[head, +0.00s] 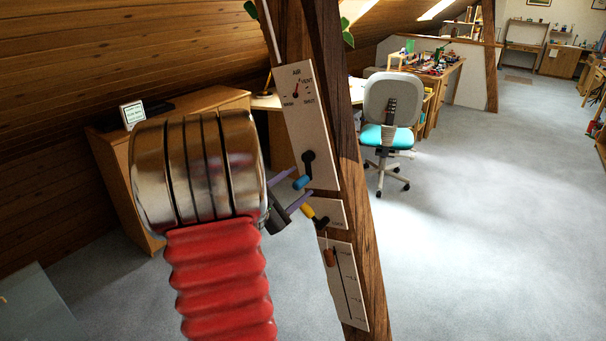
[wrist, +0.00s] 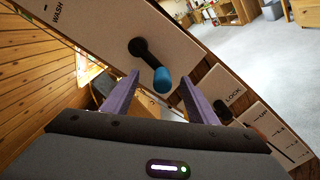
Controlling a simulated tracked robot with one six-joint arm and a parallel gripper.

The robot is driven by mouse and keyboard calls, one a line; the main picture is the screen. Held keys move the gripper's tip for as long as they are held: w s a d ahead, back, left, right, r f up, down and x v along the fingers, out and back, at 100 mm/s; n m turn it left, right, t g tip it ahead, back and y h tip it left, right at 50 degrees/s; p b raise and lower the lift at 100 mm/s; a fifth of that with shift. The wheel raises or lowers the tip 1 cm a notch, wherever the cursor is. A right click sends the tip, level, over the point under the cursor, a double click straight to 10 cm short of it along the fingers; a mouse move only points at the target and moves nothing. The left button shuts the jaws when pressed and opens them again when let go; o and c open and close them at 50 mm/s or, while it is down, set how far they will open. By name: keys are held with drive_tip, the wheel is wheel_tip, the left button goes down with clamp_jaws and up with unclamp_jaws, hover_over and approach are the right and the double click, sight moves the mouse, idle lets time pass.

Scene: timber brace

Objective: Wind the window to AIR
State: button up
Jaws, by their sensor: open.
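The window crank has a black arm and a blue knob (head: 301,183) and hangs from its hub on the upper white panel (head: 318,130) of a timber post. The knob (wrist: 162,80) points down and right in the wrist view. Above the crank is a dial (head: 296,94) marked AIR, VENT, WASH and SHUT; its small pointer is too fine to read surely. My gripper (head: 303,181) is open, its two purple fingers pointing at the panel. In the wrist view its fingertips (wrist: 159,76) stand on either side of the blue knob; contact cannot be told.
Below the crank, a yellow-handled lever (head: 307,211) sits on a small panel marked LOCK. Lower is a slider panel with an orange knob (head: 329,257). A desk chair (head: 390,105) stands behind the post. Carpet to the right is clear.

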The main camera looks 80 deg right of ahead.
drive_tip(key=shift+v, duration=3.15)
drive_tip(key=shift+s, duration=0.1)
